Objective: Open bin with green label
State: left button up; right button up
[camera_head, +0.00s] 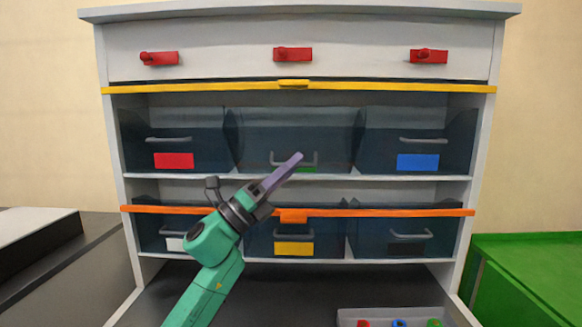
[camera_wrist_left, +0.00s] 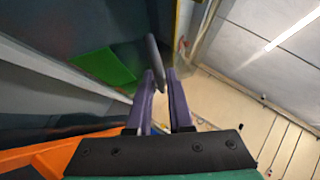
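The bin with the green label (camera_head: 255,135) is the dark middle bin of the upper bin row. Its green label (camera_head: 306,169) is partly hidden by my gripper in the head view, and shows in full in the left wrist view (camera_wrist_left: 104,67). My left gripper (camera_head: 298,156) is in front of this bin, at its grey handle (camera_head: 274,158). In the left wrist view the handle (camera_wrist_left: 153,55) reaches between the tips of the two purple fingers (camera_wrist_left: 160,76). The fingers stand apart, with a small gap around the handle. The bin sits in its shelf. My right gripper is not seen.
Bins with red (camera_head: 174,161) and blue (camera_head: 418,162) labels flank it. An orange bar (camera_head: 380,213) crosses the shelf below, and a yellow bar (camera_head: 200,88) runs above. A grey tray (camera_head: 350,315) with coloured parts stands at the bottom; a green box (camera_head: 530,265) is right.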

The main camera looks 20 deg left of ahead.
pick_arm(q)
jog(key=shift+a, duration=0.1)
jog(key=shift+s, duration=0.1)
jog(key=shift+s+a+f, duration=0.15)
jog(key=shift+a+f, duration=0.05)
jog(key=shift+f, duration=0.1)
jog(key=b+v, duration=0.4)
jog(key=v, duration=1)
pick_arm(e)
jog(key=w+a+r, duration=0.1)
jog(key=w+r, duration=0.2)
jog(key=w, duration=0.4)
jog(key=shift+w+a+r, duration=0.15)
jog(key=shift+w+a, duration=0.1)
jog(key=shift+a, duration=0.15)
pick_arm(q)
jog(key=shift+r, duration=0.1)
